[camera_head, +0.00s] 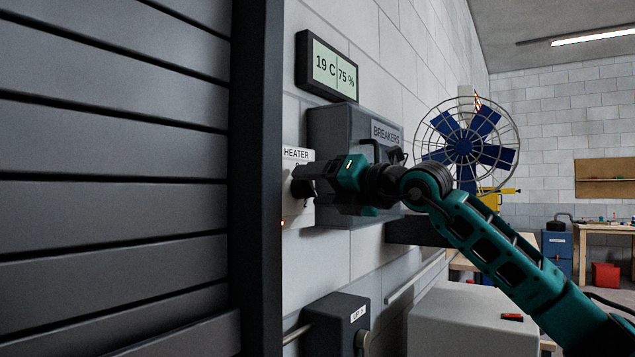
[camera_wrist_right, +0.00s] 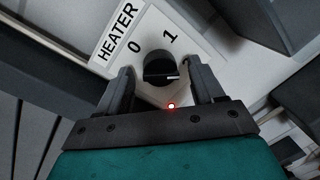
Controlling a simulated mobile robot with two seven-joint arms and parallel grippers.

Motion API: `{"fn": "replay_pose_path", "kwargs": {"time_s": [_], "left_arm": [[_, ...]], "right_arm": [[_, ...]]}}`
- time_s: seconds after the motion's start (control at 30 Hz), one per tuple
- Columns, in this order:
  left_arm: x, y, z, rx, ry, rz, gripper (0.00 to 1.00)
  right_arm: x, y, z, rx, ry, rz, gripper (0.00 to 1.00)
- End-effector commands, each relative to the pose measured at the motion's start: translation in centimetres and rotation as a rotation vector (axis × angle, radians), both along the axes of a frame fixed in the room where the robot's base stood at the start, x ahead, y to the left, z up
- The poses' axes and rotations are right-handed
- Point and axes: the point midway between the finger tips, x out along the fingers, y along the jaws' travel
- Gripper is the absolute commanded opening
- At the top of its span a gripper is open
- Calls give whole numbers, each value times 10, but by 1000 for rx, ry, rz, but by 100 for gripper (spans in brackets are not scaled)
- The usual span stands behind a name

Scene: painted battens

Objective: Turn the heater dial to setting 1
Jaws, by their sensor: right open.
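The heater dial (camera_wrist_right: 160,66) is a round black knob on the white heater plate (camera_wrist_right: 190,50). In the right wrist view the plate shows the word HEATER and the marks 0 and 1 beside the knob. A short pale line shows on the knob's lower right; I cannot tell which setting it marks. My right gripper (camera_wrist_right: 160,78) is open, with one finger on each side of the dial. I cannot tell whether the fingers touch it. In the head view my right gripper (camera_head: 304,181) covers most of the dial. My left gripper is not in view.
A red light (camera_wrist_right: 171,105) shows below the dial. A grey breaker box (camera_head: 335,125) stands out from the wall just right of the plate, behind my right wrist. A display (camera_head: 328,66) hangs above. A dark slatted shutter (camera_head: 115,180) fills the left. A caged fan (camera_head: 467,143) stands farther right.

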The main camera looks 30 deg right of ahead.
Motion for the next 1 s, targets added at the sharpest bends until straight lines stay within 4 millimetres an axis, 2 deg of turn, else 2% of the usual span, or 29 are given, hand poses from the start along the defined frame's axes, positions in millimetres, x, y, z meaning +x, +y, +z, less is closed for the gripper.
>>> {"fn": "replay_pose_path", "kwargs": {"time_s": [0.23, 0.8, 1.0], "left_arm": [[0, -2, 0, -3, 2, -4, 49], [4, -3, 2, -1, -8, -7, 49], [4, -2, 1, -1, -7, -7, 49]], "right_arm": [[1, 0, 0, 0, 0, 0, 67], [0, 0, 0, 0, -1, 1, 14], [0, 0, 0, -13, -7, 2, 14]]}}
